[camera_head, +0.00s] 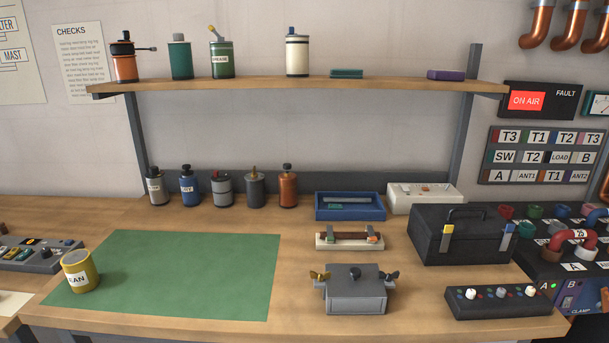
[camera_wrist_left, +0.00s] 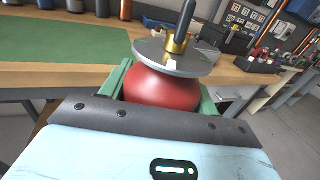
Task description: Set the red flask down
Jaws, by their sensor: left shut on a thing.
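The red flask (camera_wrist_left: 162,88) shows in the left wrist view, with a grey disc, a brass collar and a dark stem on top. My left gripper (camera_wrist_left: 160,96) is shut on it, with green fingers at its left and right sides. The flask's underside is hidden by the gripper body. Behind it lie the wooden bench edge and the green mat (camera_wrist_left: 50,45). The flask and both grippers are out of the head view. There the green mat (camera_head: 180,275) lies on the front left of the bench (camera_head: 295,310).
A yellow can (camera_head: 79,272) stands on the mat's left edge; the rest of the mat is clear. A grey box (camera_head: 356,295), a black toolbox (camera_head: 465,240) and a blue tray (camera_head: 350,213) stand to the right. Several bottles line the bench's back, below a shelf (camera_head: 270,88).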

